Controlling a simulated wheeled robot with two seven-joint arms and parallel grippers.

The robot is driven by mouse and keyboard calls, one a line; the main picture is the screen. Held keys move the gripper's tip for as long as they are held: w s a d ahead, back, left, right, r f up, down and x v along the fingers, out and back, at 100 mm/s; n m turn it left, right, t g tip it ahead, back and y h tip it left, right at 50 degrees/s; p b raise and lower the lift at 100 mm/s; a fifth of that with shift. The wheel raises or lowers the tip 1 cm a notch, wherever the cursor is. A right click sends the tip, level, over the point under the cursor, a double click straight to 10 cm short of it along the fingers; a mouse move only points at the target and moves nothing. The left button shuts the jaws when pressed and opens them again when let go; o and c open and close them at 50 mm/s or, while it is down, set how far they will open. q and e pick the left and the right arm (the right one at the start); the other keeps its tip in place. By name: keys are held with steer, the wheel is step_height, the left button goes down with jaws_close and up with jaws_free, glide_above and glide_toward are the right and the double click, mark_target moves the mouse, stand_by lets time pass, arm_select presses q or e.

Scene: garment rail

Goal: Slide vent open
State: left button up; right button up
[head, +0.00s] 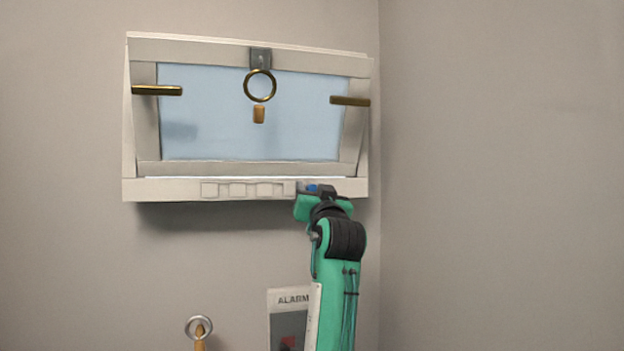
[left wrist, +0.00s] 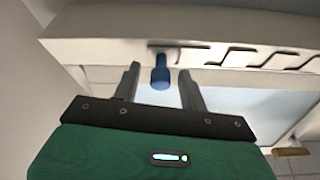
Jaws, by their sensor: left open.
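The vent is a row of pale rectangular tabs (head: 238,190) along the bottom frame of the window. Its slots (left wrist: 240,55) show in the left wrist view. A blue knob (head: 312,188) sits at the right end of the row; in the left wrist view the knob (left wrist: 160,74) stands between my fingers. My left gripper (head: 312,193) is at the frame's lower right, its fingers (left wrist: 160,68) open either side of the knob. A gap shows on each side, so it is not gripped. My right gripper is not in view.
The window (head: 250,115) has brass handles (head: 156,90) at the sides and a brass ring (head: 260,85) at top centre. Below are an ALARM box (head: 286,300), partly behind my left arm, and a pole with a metal ring (head: 199,327). A bare wall (head: 500,180) stands right.

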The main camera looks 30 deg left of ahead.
arm_select(q)
steer(key=shift+w+a+r, duration=0.15)
steer(key=shift+w+a, duration=0.15)
steer(key=shift+a, duration=0.1)
